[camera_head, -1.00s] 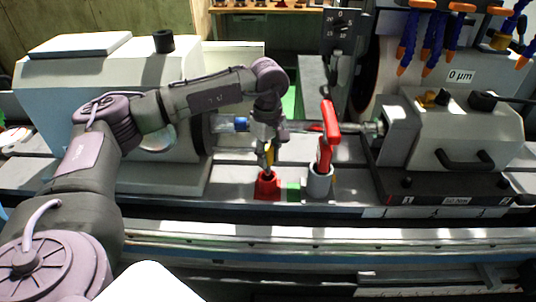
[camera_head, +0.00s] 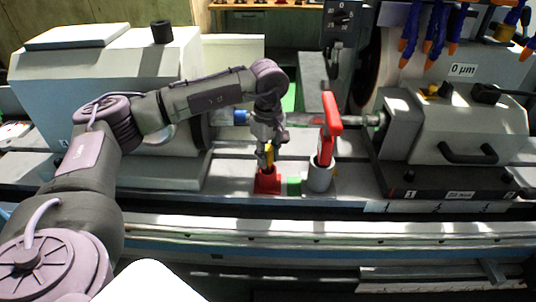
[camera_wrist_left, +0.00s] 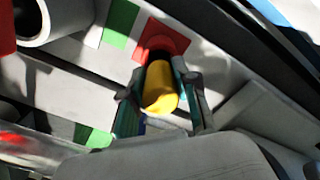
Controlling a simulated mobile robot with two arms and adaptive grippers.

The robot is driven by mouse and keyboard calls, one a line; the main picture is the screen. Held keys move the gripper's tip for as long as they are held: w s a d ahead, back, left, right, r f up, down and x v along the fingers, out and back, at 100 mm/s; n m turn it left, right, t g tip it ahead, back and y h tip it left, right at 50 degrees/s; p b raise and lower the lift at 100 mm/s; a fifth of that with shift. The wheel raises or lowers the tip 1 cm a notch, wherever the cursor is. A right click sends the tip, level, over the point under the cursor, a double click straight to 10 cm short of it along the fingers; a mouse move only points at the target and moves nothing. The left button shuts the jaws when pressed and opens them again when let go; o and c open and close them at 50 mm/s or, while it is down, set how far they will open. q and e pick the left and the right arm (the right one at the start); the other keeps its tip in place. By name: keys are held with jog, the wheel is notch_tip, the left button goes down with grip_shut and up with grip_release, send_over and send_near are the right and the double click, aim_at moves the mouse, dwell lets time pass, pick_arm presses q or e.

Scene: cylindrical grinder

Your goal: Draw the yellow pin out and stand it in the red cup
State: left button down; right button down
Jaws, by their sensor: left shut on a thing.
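My left gripper (camera_head: 266,158) is shut on the yellow pin (camera_head: 270,155), just above the red cup (camera_head: 267,183) on the machine bed. In the left wrist view the yellow pin (camera_wrist_left: 160,92) sits between the two fingers of the gripper (camera_wrist_left: 164,108). The pin's far end lines up with the dark opening of the red cup (camera_wrist_left: 172,38). I cannot tell how far the end is inside the cup. The fingers hide part of the pin in the head view. My right gripper is not in view.
The tailstock (camera_head: 445,130) is at right. A horizontal shaft (camera_head: 232,117) lies behind my gripper.

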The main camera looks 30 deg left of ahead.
pick_arm(q)
jog(key=shift+f+b, duration=0.9)
jog(key=shift+f, duration=0.35)
jog(key=c, duration=0.8)
grip_release()
notch_tip(320, 180, up, 12)
